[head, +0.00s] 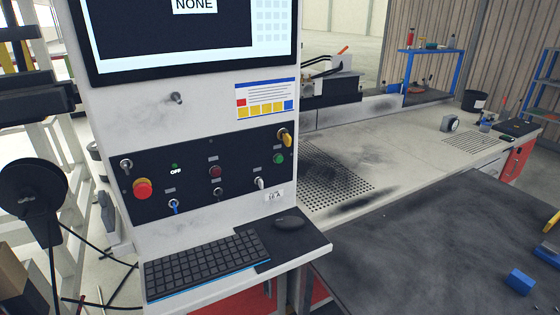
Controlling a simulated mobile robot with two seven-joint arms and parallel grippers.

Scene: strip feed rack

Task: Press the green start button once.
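The green start button (278,158) is on the right side of the dark control panel (240,157), on the front of the light grey machine console (133,116). It is a small round green button, in plain sight with nothing in front of it. A yellow-handled switch (287,140) sits just above it and a silver toggle (260,183) lies below and to its left. Whether the button is pushed in cannot be told. Neither of my grippers is in the head view.
A red mushroom button (142,189) and a dark red button (215,171) share the panel. A shelf below holds a keyboard (207,262) and a mouse (287,222). A screen (185,33) is above. At right, a dark tabletop (430,245) carries a blue block (519,281).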

